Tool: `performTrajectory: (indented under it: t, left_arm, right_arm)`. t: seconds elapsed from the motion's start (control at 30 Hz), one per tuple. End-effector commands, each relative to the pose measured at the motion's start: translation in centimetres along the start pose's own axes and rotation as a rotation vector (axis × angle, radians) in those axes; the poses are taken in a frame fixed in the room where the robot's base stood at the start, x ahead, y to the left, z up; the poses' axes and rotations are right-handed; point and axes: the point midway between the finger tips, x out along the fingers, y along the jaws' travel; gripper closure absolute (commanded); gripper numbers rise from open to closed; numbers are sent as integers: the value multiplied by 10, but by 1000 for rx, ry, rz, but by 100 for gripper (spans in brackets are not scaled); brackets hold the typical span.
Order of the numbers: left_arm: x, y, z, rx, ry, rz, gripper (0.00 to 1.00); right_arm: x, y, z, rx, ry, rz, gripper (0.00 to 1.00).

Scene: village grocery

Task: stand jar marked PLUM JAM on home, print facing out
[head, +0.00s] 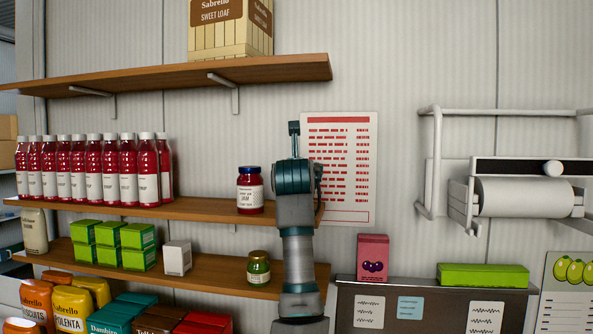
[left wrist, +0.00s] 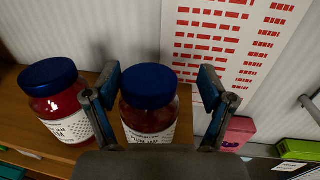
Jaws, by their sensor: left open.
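My left gripper (head: 293,135) is raised at the right end of the middle shelf (head: 205,209). In the left wrist view it is open (left wrist: 160,78), its fingers on either side of a red jar with a dark blue lid (left wrist: 150,115). That jar's white label faces the camera, ending in JAM, partly covered by the gripper body. It looks upright; in the head view my arm hides it. A second blue-lidded red jar (head: 250,192) stands upright on the shelf to the left, label facing out; it also shows in the left wrist view (left wrist: 58,105). My right gripper is out of view.
Several red bottles (head: 108,172) line the left of the middle shelf. Below are green boxes (head: 108,245), a white box (head: 177,258) and a small green jar (head: 258,270). A red-printed sheet (head: 345,165) hangs behind my gripper. A pink box (head: 373,257) stands right.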

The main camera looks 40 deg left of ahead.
Motion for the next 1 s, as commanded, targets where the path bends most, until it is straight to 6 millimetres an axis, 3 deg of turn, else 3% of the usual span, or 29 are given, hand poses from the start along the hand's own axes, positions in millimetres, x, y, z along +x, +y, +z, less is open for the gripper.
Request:
performTrajectory:
  t: [0.17,0.4,0.6,1.0]
  left_arm:
    - [-20,0,-2,-2,-4,-2,18]
    - [-75,1,-3,-3,-4,-2,18]
    - [-108,1,-2,-2,-1,-1,18]
    - [-119,1,0,-1,1,0,18]
  right_arm:
    - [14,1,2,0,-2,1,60]
    - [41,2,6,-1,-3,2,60]
    - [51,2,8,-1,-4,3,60]
    - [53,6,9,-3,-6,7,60]
